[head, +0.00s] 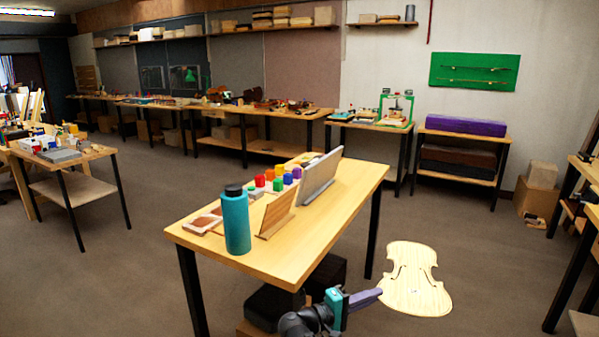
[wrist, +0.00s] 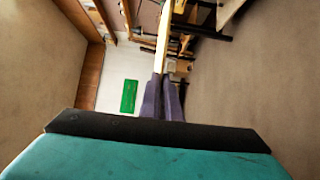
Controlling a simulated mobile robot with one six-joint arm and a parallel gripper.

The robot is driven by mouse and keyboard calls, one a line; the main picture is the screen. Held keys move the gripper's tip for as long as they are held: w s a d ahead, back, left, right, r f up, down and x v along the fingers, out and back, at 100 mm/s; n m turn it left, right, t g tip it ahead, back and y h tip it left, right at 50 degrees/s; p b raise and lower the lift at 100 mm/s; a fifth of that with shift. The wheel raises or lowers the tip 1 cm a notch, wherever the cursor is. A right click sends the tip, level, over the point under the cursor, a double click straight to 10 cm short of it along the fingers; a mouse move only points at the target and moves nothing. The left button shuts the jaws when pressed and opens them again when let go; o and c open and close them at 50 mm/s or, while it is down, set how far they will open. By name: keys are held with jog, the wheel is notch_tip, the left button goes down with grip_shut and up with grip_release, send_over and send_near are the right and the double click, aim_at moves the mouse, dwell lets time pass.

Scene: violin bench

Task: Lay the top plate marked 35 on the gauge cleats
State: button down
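A pale wooden violin top plate (head: 415,285) with two f-holes is in the lower right of the head view, held out over the floor. A small mark shows on its face, too small to read. My gripper (head: 376,295) is shut on the plate's left edge. In the wrist view the purple fingers (wrist: 162,98) pinch the plate (wrist: 163,42), which shows edge-on as a narrow pale strip. I cannot pick out the gauge cleats for sure in either view.
A near workbench (head: 335,222) stands left of the plate, with a teal bottle (head: 235,220), coloured jars and upright boards. A bench with a green-framed device (head: 395,108) and a shelf with a purple case (head: 466,125) stand at the back. Open floor lies between.

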jog(key=shift+s+a+f+n+t+y, duration=0.2)
jog(key=shift+a+n+t+y, duration=0.45)
jog(key=shift+a+t, duration=0.3)
jog(key=shift+s+a+f+n+t+y, duration=0.1)
jog(key=shift+s+a+n+t+y, duration=0.1)
jog(key=shift+a+n+t+y, duration=0.55)
jog(key=shift+r+h, duration=0.1)
jog(key=shift+h, duration=0.2)
